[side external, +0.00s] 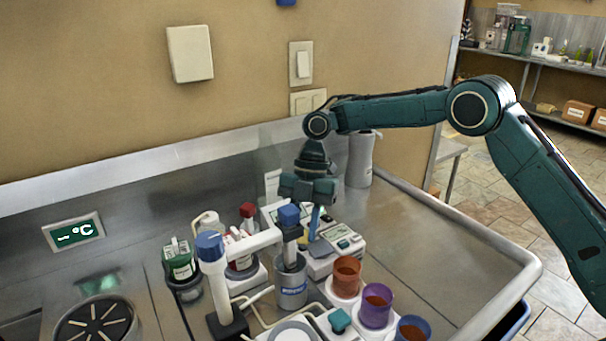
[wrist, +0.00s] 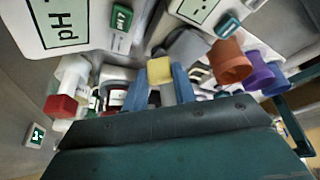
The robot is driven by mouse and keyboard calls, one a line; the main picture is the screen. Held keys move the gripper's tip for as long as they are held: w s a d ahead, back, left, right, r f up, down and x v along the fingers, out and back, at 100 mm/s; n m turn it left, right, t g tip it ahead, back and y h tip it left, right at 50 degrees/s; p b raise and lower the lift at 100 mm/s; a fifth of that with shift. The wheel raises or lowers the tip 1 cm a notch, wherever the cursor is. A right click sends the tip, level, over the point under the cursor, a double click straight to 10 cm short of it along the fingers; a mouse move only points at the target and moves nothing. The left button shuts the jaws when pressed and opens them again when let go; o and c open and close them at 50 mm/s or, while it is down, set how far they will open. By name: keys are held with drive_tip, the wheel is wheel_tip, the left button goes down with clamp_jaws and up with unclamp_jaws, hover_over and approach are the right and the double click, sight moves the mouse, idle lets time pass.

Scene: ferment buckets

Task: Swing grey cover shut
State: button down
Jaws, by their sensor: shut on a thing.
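The grey cover (side external: 320,248) sits at the left end of a white meter (side external: 341,243) in the side view. It also shows in the wrist view (wrist: 186,47), tilted, just beyond my fingers. My gripper (side external: 312,224) points down over it. In the wrist view my blue fingers (wrist: 160,82) are shut on a yellow block (wrist: 160,70) at the edge of the grey cover. The block looks like the cover's tab, but the join is hidden. The hinge and the space under the cover are also hidden.
Orange (side external: 347,271) and purple (side external: 376,306) cups stand in front to the right. A blue-topped white post with an arm (side external: 212,265) and a grey beaker (side external: 291,281) stand close on the left. The counter's right side is clear.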

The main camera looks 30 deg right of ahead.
drive_tip(key=shift+n, duration=0.8)
drive_tip(key=c, duration=1.1)
unclamp_jaws()
drive_tip(key=shift+g, duration=0.3)
drive_tip(key=shift+m, duration=0.4)
